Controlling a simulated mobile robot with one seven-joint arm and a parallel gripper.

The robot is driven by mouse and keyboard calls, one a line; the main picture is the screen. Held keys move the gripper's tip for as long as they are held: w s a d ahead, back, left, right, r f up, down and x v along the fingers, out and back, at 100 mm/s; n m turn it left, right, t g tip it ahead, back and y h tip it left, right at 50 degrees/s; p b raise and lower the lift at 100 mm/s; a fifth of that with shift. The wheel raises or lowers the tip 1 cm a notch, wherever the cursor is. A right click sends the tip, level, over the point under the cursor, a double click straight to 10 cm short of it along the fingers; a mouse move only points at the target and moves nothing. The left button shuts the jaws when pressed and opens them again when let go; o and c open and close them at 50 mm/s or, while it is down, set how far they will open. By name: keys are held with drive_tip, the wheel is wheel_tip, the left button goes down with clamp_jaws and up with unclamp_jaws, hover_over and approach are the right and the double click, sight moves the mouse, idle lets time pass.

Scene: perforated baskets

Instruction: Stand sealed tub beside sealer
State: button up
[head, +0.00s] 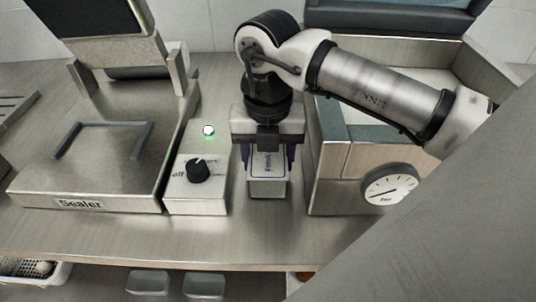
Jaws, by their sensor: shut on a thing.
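The sealer (95,155) is a metal machine with a raised head, on the left of the counter. Its front carries the label "Sealer". Its control box (200,205) has a black knob and a lit green light. My gripper (268,165) points down just right of the control box. The gripper hides the tub's upper part. The tub looks upright, at or just above the counter; I cannot tell whether it touches.
The counter's front edge (250,258) runs below. A white perforated basket (35,270) sits under the counter at left.

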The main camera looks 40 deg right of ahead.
drive_tip(key=o, duration=1.3)
drive_tip(key=shift+r, duration=0.15)
drive_tip(key=shift+r+p, duration=3.35)
drive_tip(key=shift+r, duration=2.05)
drive_tip(key=shift+s+a, duration=0.1)
